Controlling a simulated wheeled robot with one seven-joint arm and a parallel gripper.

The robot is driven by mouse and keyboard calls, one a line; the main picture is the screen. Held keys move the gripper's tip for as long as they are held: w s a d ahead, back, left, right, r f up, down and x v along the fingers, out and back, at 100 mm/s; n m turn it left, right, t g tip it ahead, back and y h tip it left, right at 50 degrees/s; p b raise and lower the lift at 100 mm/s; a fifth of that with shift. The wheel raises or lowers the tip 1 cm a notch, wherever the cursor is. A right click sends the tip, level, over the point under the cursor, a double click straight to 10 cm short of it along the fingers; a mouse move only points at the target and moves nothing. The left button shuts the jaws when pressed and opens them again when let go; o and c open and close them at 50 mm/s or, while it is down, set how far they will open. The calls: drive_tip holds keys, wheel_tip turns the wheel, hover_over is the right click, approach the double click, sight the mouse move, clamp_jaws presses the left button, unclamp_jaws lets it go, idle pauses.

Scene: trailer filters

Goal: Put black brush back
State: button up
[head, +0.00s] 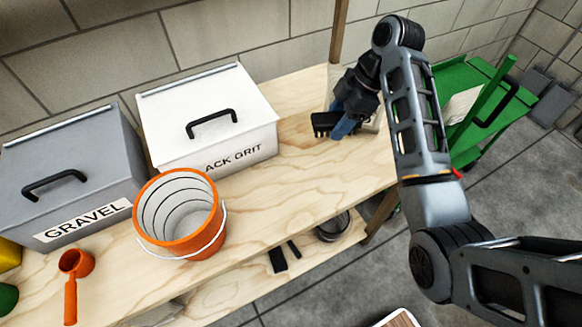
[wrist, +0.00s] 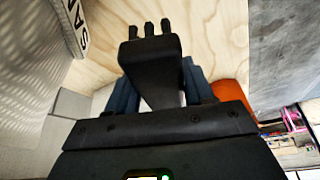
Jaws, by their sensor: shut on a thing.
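The black brush (head: 325,122) is in my gripper (head: 345,122) at the back right end of the wooden bench (head: 305,160). In the head view its dark toothed edge shows at the left of the blue fingers. I cannot tell whether it touches the bench top. In the wrist view the brush (wrist: 152,62) lies between the two blue fingers (wrist: 158,90), its prong-like tufts pointing away from my wrist over pale wood. The fingers are shut on it, and the grip itself is partly hidden by the brush body.
A white lidded box (head: 205,125) and a grey gravel box (head: 70,185) stand along the wall. An orange bucket (head: 182,215) and orange scoop (head: 72,285) stand in front. A green cart (head: 485,105) is at right. Small dark items (head: 278,260) lie on the lower shelf.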

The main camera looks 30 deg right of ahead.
drive_tip(key=shift+w+a+f, duration=0.15)
drive_tip(key=shift+a, duration=0.05)
drive_tip(key=p, duration=0.2)
hover_over(297, 188)
drive_tip(key=d, duration=0.2)
drive_tip(key=f, duration=0.6)
drive_tip(key=shift+s+a+f, duration=0.25)
drive_tip(key=shift+a+f, duration=0.1)
drive_tip(key=shift+f, duration=0.1)
drive_tip(key=shift+f+p, duration=0.4)
drive_tip(key=shift+f, duration=1.5)
drive_tip(key=shift+f, duration=0.1)
drive_tip(key=o, duration=1)
drive_tip(key=v, duration=1.2)
